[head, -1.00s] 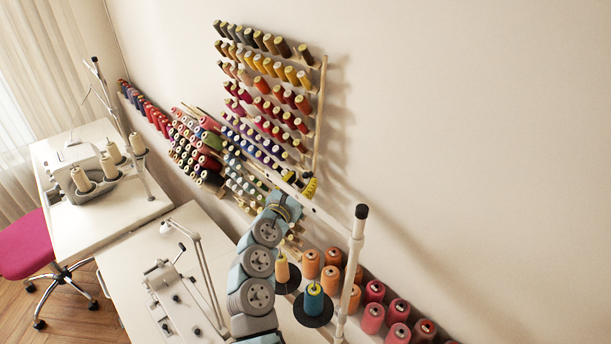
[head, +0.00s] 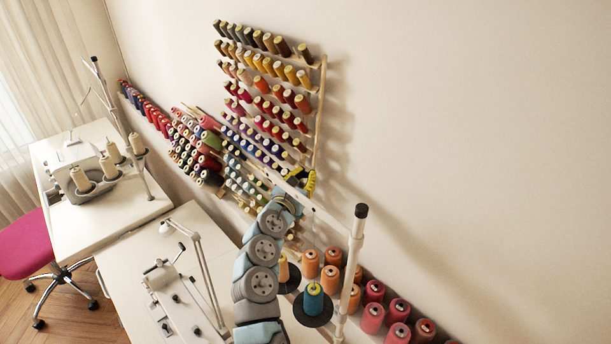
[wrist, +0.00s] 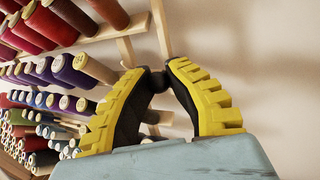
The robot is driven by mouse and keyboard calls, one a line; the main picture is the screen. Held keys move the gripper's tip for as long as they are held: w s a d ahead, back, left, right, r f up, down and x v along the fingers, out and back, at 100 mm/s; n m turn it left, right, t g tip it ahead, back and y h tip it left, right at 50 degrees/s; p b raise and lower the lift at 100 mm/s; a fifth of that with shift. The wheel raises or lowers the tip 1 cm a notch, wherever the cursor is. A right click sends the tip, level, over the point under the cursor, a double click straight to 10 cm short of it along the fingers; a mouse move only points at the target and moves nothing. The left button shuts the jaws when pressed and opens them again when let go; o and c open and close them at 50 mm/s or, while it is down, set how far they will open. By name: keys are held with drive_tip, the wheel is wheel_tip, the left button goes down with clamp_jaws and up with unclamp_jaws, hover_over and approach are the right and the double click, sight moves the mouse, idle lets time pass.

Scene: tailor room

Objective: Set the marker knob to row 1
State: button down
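The thread rack (head: 318,115) stands against the wall, with rows of spools on slanted rails and a wooden post on its right side. A dark round knob (wrist: 158,82), which looks like the marker knob, is at this post in the wrist view. My gripper (wrist: 157,74) has its yellow, dark-lined fingers tilted inward, with the tips on both sides of the knob and seemingly touching it. In the head view my gripper (head: 309,182) is at the rack's lower right, below the purple spool rows. The knob is hidden there, and no row marks are readable.
Purple spools (wrist: 73,76) are close to the left finger. A white thread-stand pole (head: 357,235) rises right of my arm, with a blue cone (head: 313,297) beside it. Orange and red cones stand along the wall. The wall right of the rack is bare.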

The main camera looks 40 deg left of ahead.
drive_tip(key=shift+r, duration=0.15)
wheel_tip(320, 180, up, 4)
drive_tip(key=p, duration=0.5)
drive_tip(key=shift+w+r, duration=0.1)
drive_tip(key=shift+w, duration=0.05)
drive_tip(key=c, duration=1)
unclamp_jaws()
